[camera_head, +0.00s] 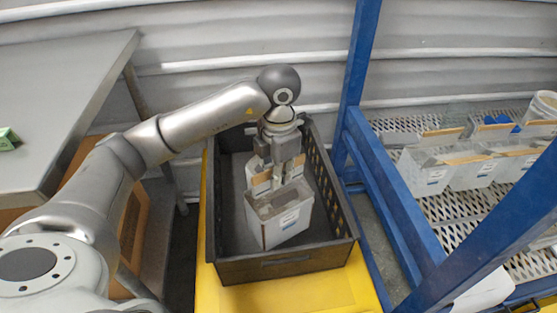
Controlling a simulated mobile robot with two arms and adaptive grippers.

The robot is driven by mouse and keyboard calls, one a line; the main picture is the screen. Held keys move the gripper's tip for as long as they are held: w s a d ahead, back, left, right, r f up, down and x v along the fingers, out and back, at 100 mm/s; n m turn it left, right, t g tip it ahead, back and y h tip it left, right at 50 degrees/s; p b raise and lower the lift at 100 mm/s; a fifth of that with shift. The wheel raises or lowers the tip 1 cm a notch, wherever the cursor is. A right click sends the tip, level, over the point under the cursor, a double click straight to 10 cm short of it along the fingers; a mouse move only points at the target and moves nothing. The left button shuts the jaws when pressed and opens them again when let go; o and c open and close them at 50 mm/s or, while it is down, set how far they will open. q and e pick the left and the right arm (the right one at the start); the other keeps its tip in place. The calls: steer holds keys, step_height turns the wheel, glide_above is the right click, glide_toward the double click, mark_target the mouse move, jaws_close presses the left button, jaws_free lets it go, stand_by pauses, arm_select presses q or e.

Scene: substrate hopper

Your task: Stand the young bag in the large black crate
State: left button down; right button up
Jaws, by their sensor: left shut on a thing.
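A white bag (283,222), box-like with an open top and a small label on its front, is inside the large black crate (284,266). My left gripper (275,172) comes down from above and is shut on the bag's top edge at the back. The bag looks close to upright, slightly turned. I cannot tell whether its base touches the crate floor, as its underside is hidden. My right gripper does not show.
The crate stands on a yellow surface (290,297). A steel table (60,85) with a small green box (8,139) is at the left. A blue-framed rack (385,180) at the right holds several similar white bags (428,172) on perforated shelving.

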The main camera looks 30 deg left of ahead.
mark_target(278, 196)
arm_select(q)
step_height(278, 196, down, 2)
steer(key=shift+w+f, duration=0.1)
steer(key=shift+f, duration=0.15)
steer(key=shift+f+b, duration=0.6)
steer(key=shift+f, duration=1.95)
steer(key=c, duration=1.5)
jaws_free()
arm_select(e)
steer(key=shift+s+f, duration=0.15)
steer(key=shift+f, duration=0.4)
